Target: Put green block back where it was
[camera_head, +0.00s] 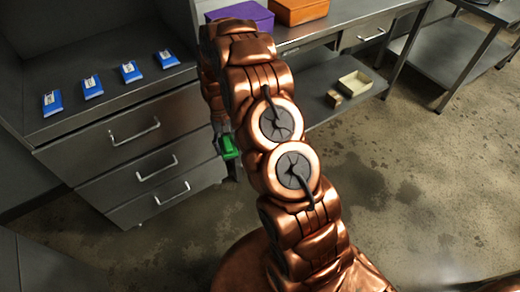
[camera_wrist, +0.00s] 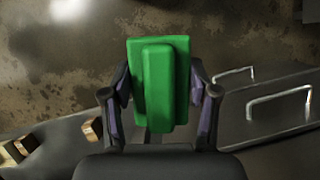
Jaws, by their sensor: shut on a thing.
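The green block (camera_wrist: 160,80) is held between the two fingers of my gripper (camera_wrist: 160,105) in the wrist view. It has a raised strip along its face, and both fingers press its sides. In the head view the green block (camera_head: 229,146) shows small, left of my copper arm and in front of the drawer unit. It hangs in the air, below the counter top's level. My gripper (camera_head: 222,132) is mostly hidden behind my arm there.
Several blue packets (camera_head: 92,87) lie in a row on the left counter. A purple box (camera_head: 240,14) and an orange box (camera_head: 299,10) stand on the back bench. Drawer handles (camera_head: 134,132) stick out. Floor (camera_head: 420,180) at right is clear.

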